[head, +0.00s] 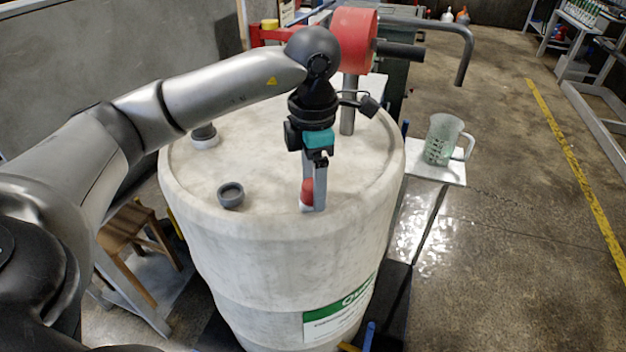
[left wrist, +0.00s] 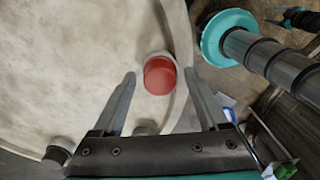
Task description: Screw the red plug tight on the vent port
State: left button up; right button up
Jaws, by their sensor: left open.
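The red plug (head: 307,190) sits on the white vent port (head: 304,207) near the front edge of the pale drum's lid (head: 270,185). My left gripper (head: 314,203) points down at it from above, with its fingers around the plug. In the left wrist view the round red plug (left wrist: 160,76) lies between the two open fingertips (left wrist: 160,74), with visible gaps on both sides. The white collar of the port (left wrist: 149,57) shows beside it. The plug's thread is hidden.
A dark grey cap (head: 231,196) is on the lid left of the plug, and another fitting (head: 205,136) stands farther back. A red cylinder on a post (head: 354,40) rises behind my left gripper. A measuring jug (head: 441,140) stands on a small shelf at right.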

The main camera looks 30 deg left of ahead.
pick_arm(q)
jog(key=n+p, duration=0.1)
jog(key=n, duration=0.4)
jog(key=n+p, duration=0.1)
jog(key=n, duration=0.4)
jog(key=n+p, duration=0.1)
jog(key=n, duration=0.4)
jog(key=shift+n+p, duration=0.3)
jog(key=shift+p, duration=0.1)
jog(key=n+p, duration=0.1)
jog(key=n, duration=0.1)
jog(key=shift+r+n, duration=0.1)
jog(key=shift+n, duration=0.3)
jog(key=shift+n+p, duration=0.35)
jog(key=shift+n, duration=0.75)
jog(key=shift+c, duration=0.4)
